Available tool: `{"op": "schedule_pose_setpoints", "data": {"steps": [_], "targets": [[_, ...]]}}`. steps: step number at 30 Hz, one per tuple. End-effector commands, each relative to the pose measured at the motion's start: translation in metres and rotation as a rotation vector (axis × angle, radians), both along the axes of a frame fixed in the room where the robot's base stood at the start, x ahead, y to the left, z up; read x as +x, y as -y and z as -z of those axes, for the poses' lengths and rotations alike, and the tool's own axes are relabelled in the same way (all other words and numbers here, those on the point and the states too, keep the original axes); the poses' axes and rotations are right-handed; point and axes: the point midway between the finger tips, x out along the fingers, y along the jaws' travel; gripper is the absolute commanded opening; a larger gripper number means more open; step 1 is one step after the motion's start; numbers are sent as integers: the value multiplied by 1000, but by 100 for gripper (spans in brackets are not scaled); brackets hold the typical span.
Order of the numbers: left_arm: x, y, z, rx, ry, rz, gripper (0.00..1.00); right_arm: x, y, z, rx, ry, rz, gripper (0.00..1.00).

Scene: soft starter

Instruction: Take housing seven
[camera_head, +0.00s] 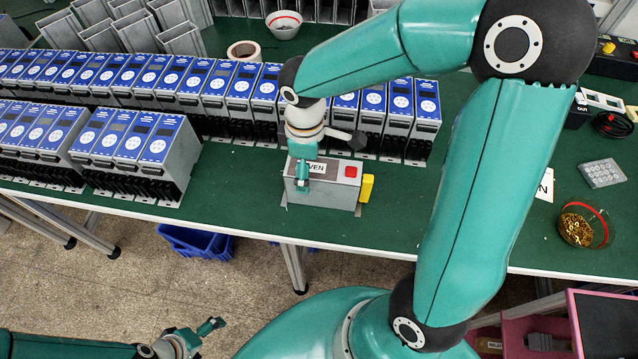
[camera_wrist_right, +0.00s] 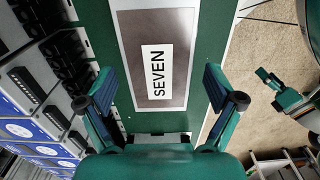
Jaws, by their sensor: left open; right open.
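Housing seven (camera_head: 325,193) is a low grey box on the green table. It has a red square on top and a yellow part at its right end. In the head view its label is partly covered and reads "VEN"; in the right wrist view the full "SEVEN" label (camera_wrist_right: 157,72) shows on its top. My right gripper (camera_head: 304,165) is over the labelled end. Its open fingers lie on the far and near sides of the housing, with nothing held; I cannot tell whether they touch it. My left gripper (camera_head: 203,334) is open and empty in front of the table, low at left.
Rows of blue-faced units (camera_head: 160,85) stand behind and left of the housing. A tape roll (camera_head: 244,50) and bowl lie farther back. A glass bowl (camera_head: 583,226) of brass parts is at right. Bare table lies around the housing's front.

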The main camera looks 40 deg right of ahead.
Motion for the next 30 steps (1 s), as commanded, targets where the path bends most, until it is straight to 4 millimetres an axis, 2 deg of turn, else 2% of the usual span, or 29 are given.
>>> {"op": "schedule_pose_setpoints", "data": {"steps": [7, 11, 17, 30], "targets": [[0, 0, -6, 0, 0, 0, 92, -1, 0, 35, 1, -6, 0, 92], [0, 0, -7, 0, 0, 0, 92, 0, 0, 42, 2, -3, -1, 92], [0, 0, -6, 0, 0, 0, 92, 0, 0, 42, 2, -1, 0, 92], [0, 0, -6, 0, 0, 0, 92, 0, 0, 42, 1, -2, 0, 18]]}}
